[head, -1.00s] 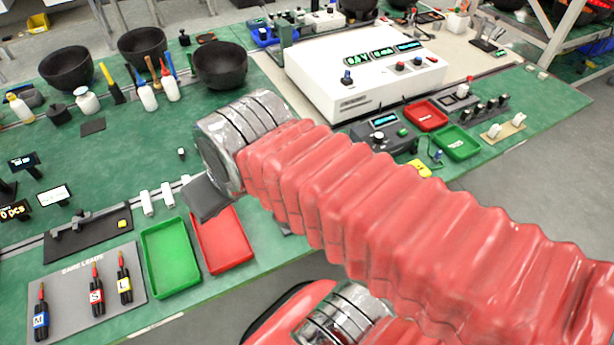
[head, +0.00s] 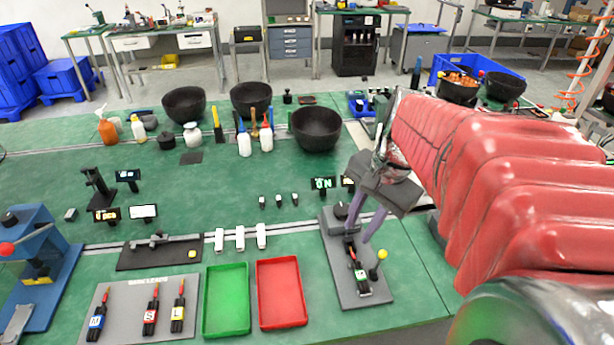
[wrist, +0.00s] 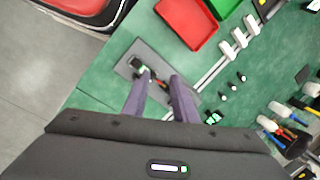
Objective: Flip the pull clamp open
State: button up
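A grey fixture plate (head: 340,275) lies at the bench's front edge, right of the red tray. It carries a black part with a white and green label (head: 361,276) and a small dark lever with a yellow ball knob (head: 383,254). I take this for the pull clamp, but its mechanism is partly hidden by my fingers. My gripper (head: 357,233) points down over the plate's back half, its purple fingers apart with nothing held. In the wrist view the open fingers (wrist: 160,84) are at the plate (wrist: 128,68); contact cannot be told.
A red tray (head: 281,322) and green tray (head: 226,326) lie left of the plate. A black plate (head: 130,262) bears another clamp-like device. Small displays (head: 322,183) stand behind the plate, and black bowls (head: 317,145) farther back. Green bench right of the plate is clear.

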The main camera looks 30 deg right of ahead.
aim_at(385, 252)
jog(key=s+d+f+m+y, duration=0.2)
jog(key=d+f+m, duration=0.1)
jog(key=d+m, duration=0.6)
jog(key=d, duration=0.3)
jog(key=shift+s+d+y, duration=0.15)
jog(key=shift+d+y, duration=0.25)
jog(key=x, duration=1.3)
jog(key=shift+a+f, duration=0.15)
jog(key=shift+f, duration=0.2)
jog(key=shift+c, duration=0.5)
grip_shut()
